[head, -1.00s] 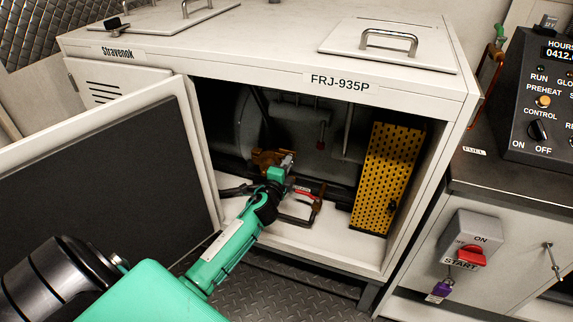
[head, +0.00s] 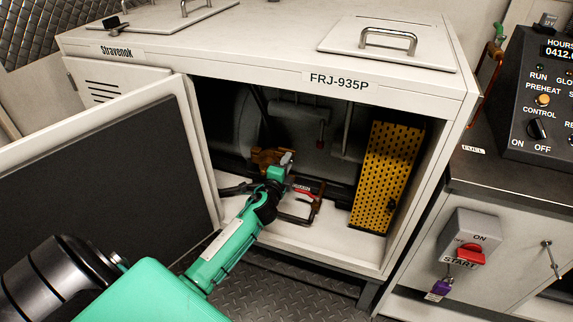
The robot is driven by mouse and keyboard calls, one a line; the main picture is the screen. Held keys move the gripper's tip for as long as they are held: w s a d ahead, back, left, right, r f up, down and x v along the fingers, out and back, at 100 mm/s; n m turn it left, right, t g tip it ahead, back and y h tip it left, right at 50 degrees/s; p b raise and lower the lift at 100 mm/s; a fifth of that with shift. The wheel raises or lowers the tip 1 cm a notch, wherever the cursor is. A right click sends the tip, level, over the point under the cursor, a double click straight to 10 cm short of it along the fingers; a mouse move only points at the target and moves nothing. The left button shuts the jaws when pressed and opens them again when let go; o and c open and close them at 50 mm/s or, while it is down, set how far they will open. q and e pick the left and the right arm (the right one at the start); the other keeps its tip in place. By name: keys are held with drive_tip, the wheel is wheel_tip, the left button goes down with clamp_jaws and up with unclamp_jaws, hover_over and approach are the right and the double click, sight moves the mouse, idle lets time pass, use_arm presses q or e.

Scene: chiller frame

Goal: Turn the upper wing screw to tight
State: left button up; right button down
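My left gripper (head: 285,163) reaches through the open front of the white chiller frame (head: 216,68). Its fingertips are at a small brown-orange bracket (head: 264,157) low in the bay. The fingers are small here, and I cannot tell whether they are open or shut. I cannot make out the upper wing screw; it may be hidden at or behind the fingertips. My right gripper is not in view.
An open door (head: 95,180) stands at the left. A yellow perforated panel (head: 388,175) stands at the bay's right. A red-handled part (head: 303,190) lies close below my gripper. A control box (head: 540,110) is at far right.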

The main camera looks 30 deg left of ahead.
use_arm(q)
drive_tip(key=v, duration=1.3)
drive_tip(key=shift+s+d, duration=0.15)
drive_tip(key=shift+s, duration=0.2)
